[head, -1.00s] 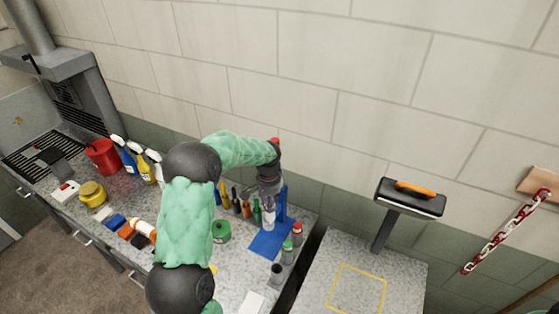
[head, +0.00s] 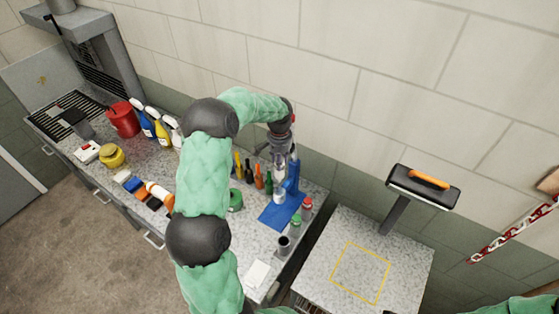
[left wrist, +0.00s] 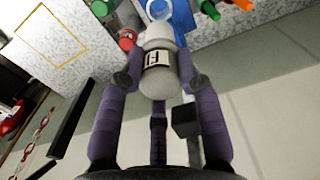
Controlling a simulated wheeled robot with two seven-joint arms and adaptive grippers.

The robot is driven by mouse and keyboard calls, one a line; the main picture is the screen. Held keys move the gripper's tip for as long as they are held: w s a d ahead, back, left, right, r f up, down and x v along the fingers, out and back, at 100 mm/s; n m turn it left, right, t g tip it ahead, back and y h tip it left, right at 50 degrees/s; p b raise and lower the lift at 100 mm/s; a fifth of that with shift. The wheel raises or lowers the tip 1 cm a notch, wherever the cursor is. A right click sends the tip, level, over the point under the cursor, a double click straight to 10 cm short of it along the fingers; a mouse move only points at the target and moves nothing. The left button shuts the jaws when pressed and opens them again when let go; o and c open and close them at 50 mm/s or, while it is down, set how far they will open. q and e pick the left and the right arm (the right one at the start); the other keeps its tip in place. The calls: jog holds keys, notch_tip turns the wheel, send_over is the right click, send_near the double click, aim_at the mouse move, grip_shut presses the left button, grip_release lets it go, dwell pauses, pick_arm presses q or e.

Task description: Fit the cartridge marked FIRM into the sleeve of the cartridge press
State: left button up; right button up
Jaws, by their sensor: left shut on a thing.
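My left gripper (head: 283,160) points down over the blue cartridge press (head: 293,180) on the bench. In the left wrist view its purple fingers (left wrist: 158,82) are shut on a pale grey cartridge (left wrist: 158,56) with a dark band and a light label. The label shows an F-like mark; I cannot read the whole word. The cartridge's far end points toward the press's round blue-rimmed sleeve (left wrist: 158,8). It overlaps the sleeve's near edge in this view, and I cannot tell whether they touch. My right gripper is out of view.
Red-capped (head: 307,204) and green-capped (head: 296,221) cartridges and a dark cup (head: 283,244) stand right of the press. Several coloured bottles (head: 259,178) stand behind it. A green tape roll (head: 235,200) lies left. The yellow-outlined side table (head: 330,250) is clear inside its outline.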

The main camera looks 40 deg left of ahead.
aim_at(279, 173)
pick_arm(q)
jog(key=shift+f+b, duration=1.85)
jog(key=shift+f, duration=0.95)
jog(key=shift+b, duration=0.45)
jog(key=shift+s+f+b, duration=0.1)
jog(key=shift+f+b, duration=0.55)
jog(key=shift+f, duration=0.25)
jog(key=shift+r, duration=0.3)
jog(key=shift+r, duration=0.2)
dwell(2.0)
jog(key=shift+f+b, duration=0.45)
jog(key=shift+b, duration=0.05)
